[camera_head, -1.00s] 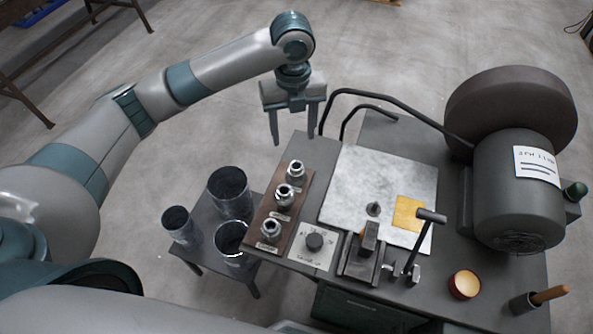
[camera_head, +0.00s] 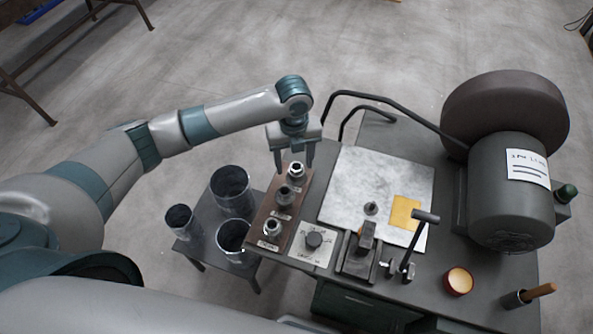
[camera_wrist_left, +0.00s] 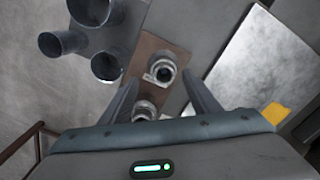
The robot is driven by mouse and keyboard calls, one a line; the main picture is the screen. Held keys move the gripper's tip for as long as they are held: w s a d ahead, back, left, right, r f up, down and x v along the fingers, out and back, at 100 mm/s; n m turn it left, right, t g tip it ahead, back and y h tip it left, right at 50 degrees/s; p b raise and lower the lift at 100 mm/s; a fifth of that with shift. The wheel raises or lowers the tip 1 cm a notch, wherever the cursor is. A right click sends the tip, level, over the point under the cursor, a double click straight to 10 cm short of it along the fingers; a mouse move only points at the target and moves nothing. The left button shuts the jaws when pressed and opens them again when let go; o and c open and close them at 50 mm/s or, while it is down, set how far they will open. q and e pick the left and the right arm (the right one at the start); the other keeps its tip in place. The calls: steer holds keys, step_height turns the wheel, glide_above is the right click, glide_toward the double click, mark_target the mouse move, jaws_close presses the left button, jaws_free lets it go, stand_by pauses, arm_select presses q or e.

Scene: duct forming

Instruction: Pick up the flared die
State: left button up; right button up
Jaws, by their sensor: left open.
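Three metal dies stand in a row on a brown wooden board (camera_head: 262,236): a far one (camera_head: 297,170), a middle one (camera_head: 283,194) and a near one (camera_head: 272,228). Each has a small label that I cannot read, so I cannot tell which is the flared die. My left gripper (camera_head: 295,166) is open and empty, pointing down over the far end of the board. In the left wrist view its spread fingers (camera_wrist_left: 158,84) frame a die (camera_wrist_left: 163,70), with another die (camera_wrist_left: 145,110) partly hidden behind the gripper body. My right gripper is not seen.
Several dark metal cylinders (camera_head: 231,190) stand on a low table left of the board. Right of it are a pale slab (camera_head: 358,170) with a yellow sheet (camera_head: 405,212), a dial plate (camera_head: 313,243), a clamp-like tool (camera_head: 362,245) and a large motor (camera_head: 508,195).

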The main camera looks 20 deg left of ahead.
mark_target(296, 171)
arm_select(q)
steer(key=shift+w+d+f+p, duration=0.15)
steer(key=shift+f+p, duration=0.4)
steer(key=shift+f, duration=0.1)
steer(key=f, duration=0.1)
steer(key=f+p, duration=0.1)
steer(key=f, duration=0.1)
steer(key=shift+w+d, duration=0.1)
steer(key=shift+w, duration=0.1)
steer(key=shift+f, duration=0.45)
steer(key=shift+w, duration=0.1)
jaws_close()
